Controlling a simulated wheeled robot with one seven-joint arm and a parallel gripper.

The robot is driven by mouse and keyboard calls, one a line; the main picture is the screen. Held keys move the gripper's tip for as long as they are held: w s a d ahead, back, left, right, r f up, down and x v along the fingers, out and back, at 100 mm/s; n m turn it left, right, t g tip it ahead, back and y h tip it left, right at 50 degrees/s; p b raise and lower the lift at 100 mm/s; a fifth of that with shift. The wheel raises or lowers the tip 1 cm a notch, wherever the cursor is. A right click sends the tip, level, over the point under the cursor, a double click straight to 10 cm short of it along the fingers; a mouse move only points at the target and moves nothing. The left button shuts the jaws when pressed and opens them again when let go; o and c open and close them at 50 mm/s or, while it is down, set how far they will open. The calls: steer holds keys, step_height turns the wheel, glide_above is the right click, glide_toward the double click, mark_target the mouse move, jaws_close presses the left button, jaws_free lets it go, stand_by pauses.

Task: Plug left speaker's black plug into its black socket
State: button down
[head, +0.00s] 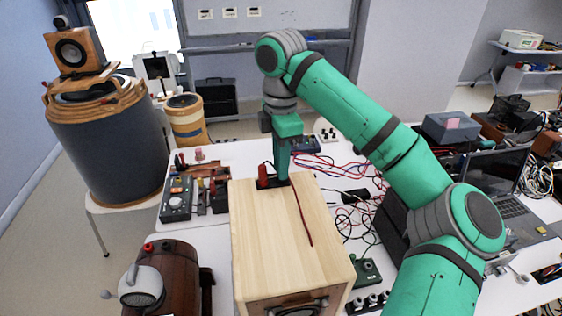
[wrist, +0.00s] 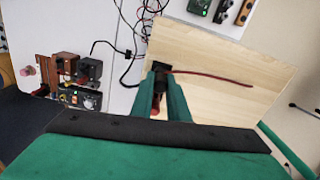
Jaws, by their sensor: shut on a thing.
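The left speaker appears to be the pale wooden box (head: 285,235), which also shows in the wrist view (wrist: 225,62). My gripper (head: 281,178) points down at the box's far top edge. In the wrist view, its green fingers (wrist: 166,88) are shut on a dark piece, seemingly the black plug (wrist: 160,83). A red piece (head: 262,177) sits beside the fingers; it shows partly between them in the wrist view. A black block (wrist: 161,66) lies at the box's edge just beyond the fingertips. A red cable (head: 301,217) runs from there across the box top. The black socket's opening and the plug tip are hidden.
A brown wooden barrel-like device (head: 178,280) stands front left. Instruments (head: 178,205) stand left of the box. Tangled cables (head: 352,222) and a laptop (head: 500,195) lie right. A large dark drum with a small speaker (head: 72,50) stands back left. The box top is mostly clear.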

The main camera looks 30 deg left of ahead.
steer(key=shift+f, duration=0.2)
steer(key=c, duration=1.6)
jaws_free()
steer(key=shift+d, duration=0.1)
steer(key=shift+c, duration=0.2)
steer(key=shift+r, duration=0.1)
steer(key=shift+r, duration=3.65)
steer(key=shift+w, duration=0.1)
